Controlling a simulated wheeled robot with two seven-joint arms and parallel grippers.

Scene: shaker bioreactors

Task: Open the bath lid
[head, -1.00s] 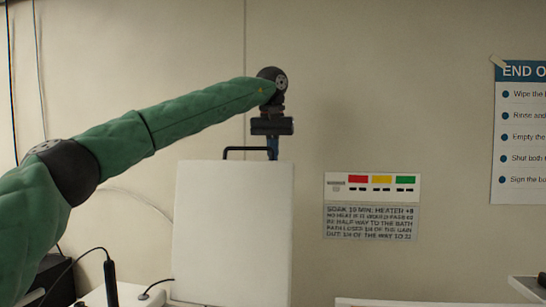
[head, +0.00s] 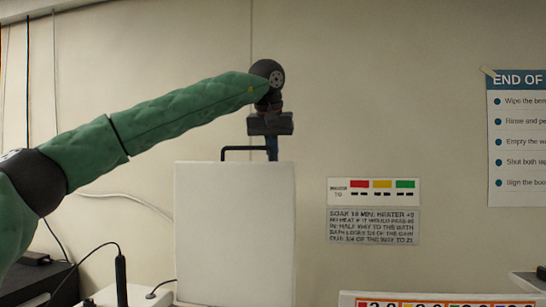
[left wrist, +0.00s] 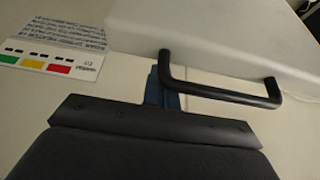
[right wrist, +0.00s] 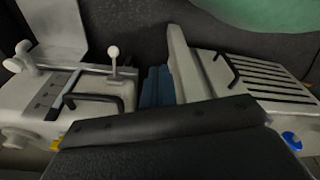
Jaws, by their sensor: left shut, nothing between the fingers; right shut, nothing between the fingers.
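The bath lid (head: 235,235) is a plain white panel standing upright in the head view, with a black bar handle (head: 245,149) on its top edge. My left gripper (head: 272,155) points down at the right end of this handle. In the left wrist view, its shut blue fingers (left wrist: 164,88) are beside one end of the handle (left wrist: 222,93), with nothing seen between them; whether they touch it I cannot tell. The lid (left wrist: 210,35) fills the upper right there. My right gripper (right wrist: 157,85) is shut and empty in the right wrist view. The bath itself is hidden in the head view.
In the right wrist view, a pale device with a black handle (right wrist: 97,100) and a white-knobbed lever (right wrist: 113,52) is left of the fingers. A slotted panel with a black handle (right wrist: 228,72) is right. A wall label (head: 373,191) and poster (head: 517,140) hang right of the lid.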

